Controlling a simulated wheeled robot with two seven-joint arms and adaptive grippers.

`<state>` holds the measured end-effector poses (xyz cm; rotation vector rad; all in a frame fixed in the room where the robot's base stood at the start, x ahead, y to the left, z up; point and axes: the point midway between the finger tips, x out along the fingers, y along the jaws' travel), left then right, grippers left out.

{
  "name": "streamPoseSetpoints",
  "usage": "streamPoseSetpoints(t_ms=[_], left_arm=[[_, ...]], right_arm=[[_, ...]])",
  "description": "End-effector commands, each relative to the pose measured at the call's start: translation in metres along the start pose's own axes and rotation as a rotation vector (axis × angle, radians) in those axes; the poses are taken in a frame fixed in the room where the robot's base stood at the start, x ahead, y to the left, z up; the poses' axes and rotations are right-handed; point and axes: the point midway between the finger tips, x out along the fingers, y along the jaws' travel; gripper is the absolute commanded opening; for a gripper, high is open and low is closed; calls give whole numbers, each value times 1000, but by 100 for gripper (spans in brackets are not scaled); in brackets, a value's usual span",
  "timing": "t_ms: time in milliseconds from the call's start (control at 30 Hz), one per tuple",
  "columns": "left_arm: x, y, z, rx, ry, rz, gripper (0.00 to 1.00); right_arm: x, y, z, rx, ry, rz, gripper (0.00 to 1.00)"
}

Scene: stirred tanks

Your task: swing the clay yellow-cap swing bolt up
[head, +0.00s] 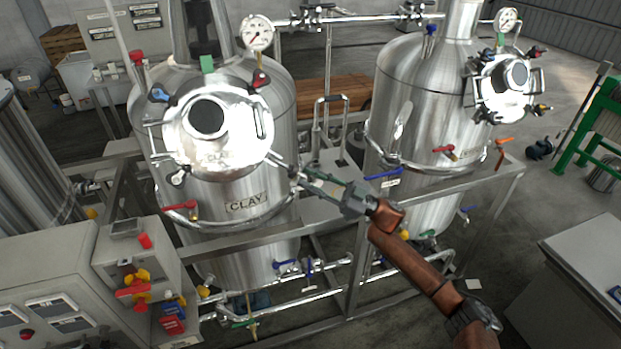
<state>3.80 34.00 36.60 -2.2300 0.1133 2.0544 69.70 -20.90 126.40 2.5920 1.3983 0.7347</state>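The clay tank (245,248) is the steel vessel on the left with a CLAY label. Its bright round hatch lid (232,150) faces me. Around the lid I see a blue-cap bolt (158,93), a green cap (207,64) and a red-cap bolt (260,79). A dark-tipped bolt (178,178) hangs at the lid's lower left. I cannot make out a yellow cap on this lid. My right gripper (303,179) reaches in from the lower right, its fingertips at a fitting by the lid's lower right. Whether its fingers hold anything is too small to tell. My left gripper is out of view.
A second steel tank (405,95) with its own hatch (506,88) stands to the right. A steel frame rail (455,188) runs in front of both. A control cabinet (45,275) fills the lower left. A pale cabinet (585,275) is at right.

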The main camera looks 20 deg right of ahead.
Motion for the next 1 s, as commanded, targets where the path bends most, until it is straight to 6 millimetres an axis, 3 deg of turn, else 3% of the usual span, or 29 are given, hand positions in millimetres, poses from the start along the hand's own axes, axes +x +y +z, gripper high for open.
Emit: streamPoseSetpoints(t_ms=[267, 600, 1000], left_arm=[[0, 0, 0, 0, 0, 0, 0], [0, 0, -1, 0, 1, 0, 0], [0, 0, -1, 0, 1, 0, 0]], right_arm=[[1, 0, 0, 0, 0, 0, 24], [1, 0, 0, -1, 0, 0, 1], [0, 0, 0, -1, 0, 1, 0]])
